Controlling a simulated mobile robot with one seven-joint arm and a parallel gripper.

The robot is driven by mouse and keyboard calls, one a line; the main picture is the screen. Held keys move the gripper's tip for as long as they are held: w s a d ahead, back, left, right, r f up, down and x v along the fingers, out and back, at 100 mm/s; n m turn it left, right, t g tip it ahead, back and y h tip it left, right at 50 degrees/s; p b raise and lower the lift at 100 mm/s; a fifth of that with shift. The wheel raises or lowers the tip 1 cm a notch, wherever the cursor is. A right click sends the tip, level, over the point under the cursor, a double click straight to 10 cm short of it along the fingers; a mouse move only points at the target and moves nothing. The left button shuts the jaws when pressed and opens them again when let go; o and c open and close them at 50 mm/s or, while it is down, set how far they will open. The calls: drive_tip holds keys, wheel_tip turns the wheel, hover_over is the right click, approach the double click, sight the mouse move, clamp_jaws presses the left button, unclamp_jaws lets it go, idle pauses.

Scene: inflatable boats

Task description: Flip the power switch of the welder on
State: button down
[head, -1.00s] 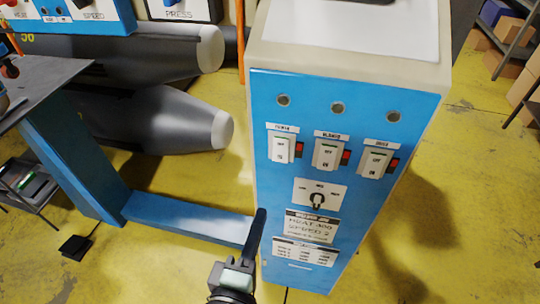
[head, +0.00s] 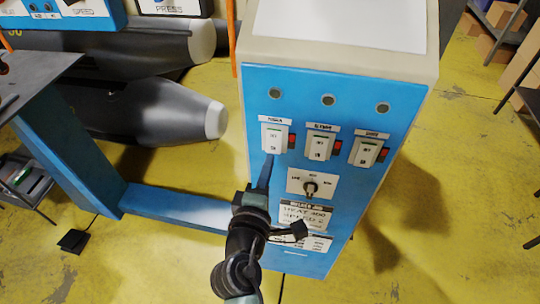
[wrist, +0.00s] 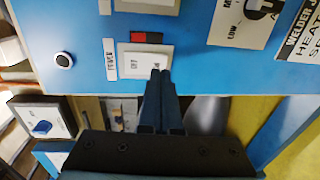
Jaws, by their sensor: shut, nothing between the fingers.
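The welder is a tall blue-fronted cabinet (head: 345,95) with a row of three white rocker switches. The power switch (head: 274,138) is the leftmost, under its small label. In the wrist view the power switch (wrist: 136,62) appears sideways, with a red piece beside it. My gripper (head: 268,162) is shut and empty, its fingertips at the lower end of the power switch. In the wrist view my gripper (wrist: 160,73) covers part of the switch's ON end. I cannot tell whether the tips touch it or which way the rocker is tilted.
A middle switch (head: 319,145), a right switch (head: 366,151) and a rotary knob (head: 311,188) sit close by on the same panel. Three round indicators (head: 328,100) above look dull. A blue beam (head: 178,208) and grey boat tubes (head: 150,112) lie left.

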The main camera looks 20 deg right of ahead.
drive_tip(key=shift+x, duration=1.1)
drive_tip(key=shift+f+b, duration=0.15)
drive_tip(key=shift+b, duration=0.15)
drive_tip(key=shift+w+d+f+b, duration=0.15)
drive_tip(key=shift+w+f+b, duration=0.1)
drive_tip(key=shift+b, duration=0.75)
drive_tip(key=shift+s+r+p, duration=0.1)
drive_tip(key=shift+r+p, duration=0.25)
drive_tip(key=shift+p, duration=0.1)
drive_tip(key=shift+f, duration=0.1)
